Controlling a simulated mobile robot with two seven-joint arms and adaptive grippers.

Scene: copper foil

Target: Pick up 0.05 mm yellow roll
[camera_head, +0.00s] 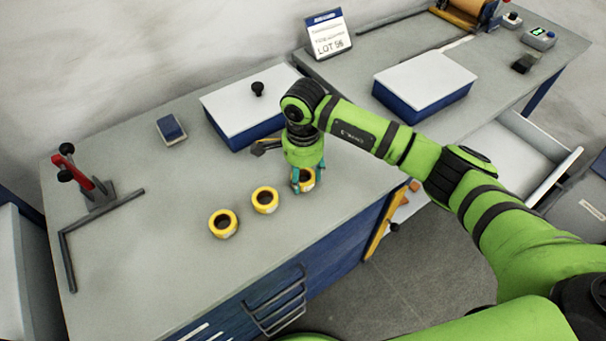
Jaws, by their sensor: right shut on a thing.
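Three yellow rolls with dark centres are on the grey workbench (120,230). The left roll (223,223) and the middle roll (265,199) sit apart on the bench top. The right roll (309,181) is at my right gripper (305,180), which comes down from above and is shut on it. The gripper hides part of this roll. I cannot tell if the roll is lifted or still touching the bench. Any thickness marking on the rolls is too small to read. My left gripper is not in view.
A blue box with a white lid (245,98) stands behind my right gripper; another (424,80) is farther right. A "LOT 56" sign (327,36) stands at the back. A red-handled fixture (85,180) is at left. An open drawer (520,150) juts out at right.

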